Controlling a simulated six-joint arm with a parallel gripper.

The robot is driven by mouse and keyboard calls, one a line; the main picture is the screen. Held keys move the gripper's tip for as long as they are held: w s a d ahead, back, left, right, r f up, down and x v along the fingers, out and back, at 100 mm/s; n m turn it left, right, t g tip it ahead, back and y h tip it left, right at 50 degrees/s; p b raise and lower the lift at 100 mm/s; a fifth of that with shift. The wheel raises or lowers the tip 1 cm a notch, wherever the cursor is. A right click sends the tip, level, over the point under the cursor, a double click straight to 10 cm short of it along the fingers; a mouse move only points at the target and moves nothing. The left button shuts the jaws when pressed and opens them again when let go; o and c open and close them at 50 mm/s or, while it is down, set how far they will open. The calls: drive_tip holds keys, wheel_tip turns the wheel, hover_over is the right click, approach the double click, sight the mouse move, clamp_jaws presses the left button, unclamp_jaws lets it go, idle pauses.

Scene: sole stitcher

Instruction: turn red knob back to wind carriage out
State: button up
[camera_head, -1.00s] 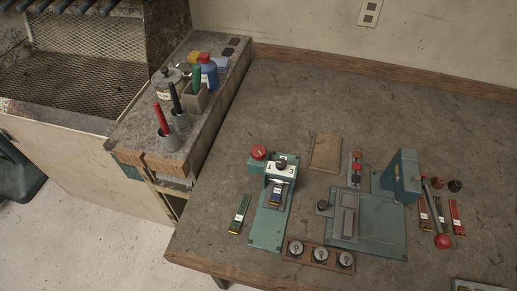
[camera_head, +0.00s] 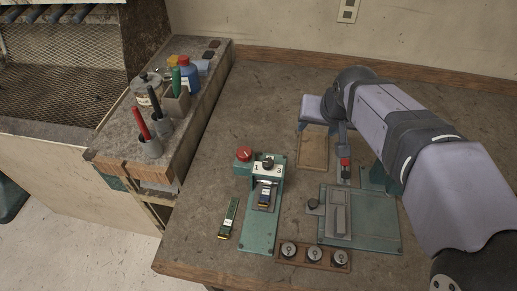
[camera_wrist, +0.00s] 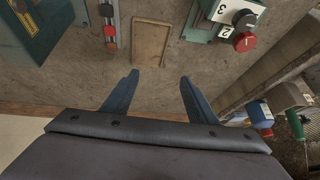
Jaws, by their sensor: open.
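The red knob (camera_head: 244,154) sits at the upper left of a teal unit (camera_head: 259,232) with a white numbered plate and a black dial (camera_head: 267,163). A dark block with a blue and yellow end (camera_head: 264,197) lies on this unit below the plate; I cannot tell if it is the carriage. The red knob also shows in the wrist view (camera_wrist: 245,41), at the upper right. My gripper (camera_wrist: 159,76) is open and empty, its two blue fingers spread, with the knob outside them and apart. In the head view my gripper is partly hidden by its own arm.
A wooden board (camera_head: 313,150) lies near my fingers. A red slider strip (camera_head: 345,166) and a second teal machine (camera_head: 358,222) are to the right, partly behind my arm. A rack of round dials (camera_head: 313,256) is at the front. Cups and bottles (camera_head: 188,75) stand on the left ledge.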

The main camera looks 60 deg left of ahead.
sight(244, 152)
drive_tip(key=s+a+f+n+g+h, duration=0.15)
drive_tip(key=s+a, duration=0.25)
drive_tip(key=s, duration=0.4)
drive_tip(key=s+a+f+n+y, duration=0.1)
drive_tip(key=s+a+f+n, duration=0.1)
drive_tip(key=s+a, duration=0.45)
drive_tip(key=shift+s+a+f+p, duration=0.15)
drive_tip(key=shift+f+p, duration=0.4)
drive_tip(key=shift+f, duration=1.2)
drive_tip(key=shift+s+a+f+p, duration=0.15)
drive_tip(key=shift+f+p, duration=0.35)
drive_tip(key=shift+f, duration=1.2)
drive_tip(key=shift+w, duration=0.1)
drive_tip(key=shift+h, duration=0.25)
drive_tip(key=c, duration=1.1)
